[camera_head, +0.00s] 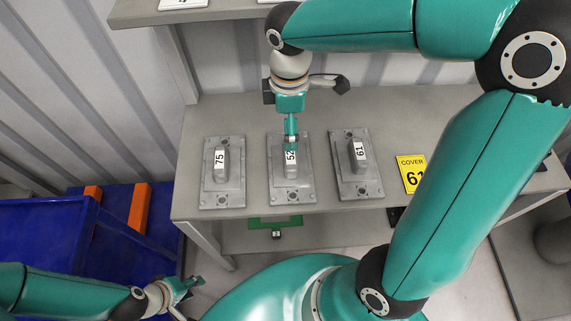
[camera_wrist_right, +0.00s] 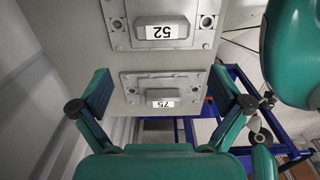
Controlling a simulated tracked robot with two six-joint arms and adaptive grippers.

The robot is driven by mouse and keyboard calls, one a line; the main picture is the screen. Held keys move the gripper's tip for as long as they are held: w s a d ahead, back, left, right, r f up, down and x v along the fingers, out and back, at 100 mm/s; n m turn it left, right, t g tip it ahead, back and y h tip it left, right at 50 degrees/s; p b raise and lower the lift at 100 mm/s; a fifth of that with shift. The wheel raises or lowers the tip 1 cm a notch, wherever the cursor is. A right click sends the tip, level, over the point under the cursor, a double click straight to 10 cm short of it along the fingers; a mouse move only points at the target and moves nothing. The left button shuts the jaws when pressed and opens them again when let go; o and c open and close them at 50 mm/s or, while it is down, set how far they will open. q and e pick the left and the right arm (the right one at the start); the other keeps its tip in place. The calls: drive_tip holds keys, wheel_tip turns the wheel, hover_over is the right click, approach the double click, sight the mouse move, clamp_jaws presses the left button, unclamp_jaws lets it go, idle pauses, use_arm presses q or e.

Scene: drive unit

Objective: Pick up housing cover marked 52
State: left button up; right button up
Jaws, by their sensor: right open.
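The housing cover marked 52 (camera_head: 290,184) is a grey plate with a raised handle and a white label. It lies on the grey bench between two similar covers. In the right wrist view it shows at the top (camera_wrist_right: 162,30). My right gripper (camera_head: 291,145) points down at this cover's handle and overlaps its far end in the head view. In the right wrist view its two fingers are spread with nothing between them (camera_wrist_right: 160,84); contact with the cover cannot be told. My left gripper (camera_head: 187,296) is low at the left, away from the bench, with its fingers apart and empty.
Cover 75 (camera_head: 222,190) lies to the left of cover 52 and cover 61 (camera_head: 357,182) to its right. A blue cart (camera_head: 45,240) stands left of the bench. A shelf (camera_head: 215,12) runs behind.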

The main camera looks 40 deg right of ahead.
sight(290, 154)
drive_tip(key=f, duration=0.8)
drive_tip(key=shift+s+d+f, duration=0.15)
drive_tip(key=shift+d, duration=0.05)
drive_tip(key=shift+a+f, duration=0.1)
drive_tip(key=shift+f, duration=2.55)
drive_tip(key=shift+c, duration=0.3)
drive_tip(key=shift+r, duration=0.1)
drive_tip(key=c, duration=1.2)
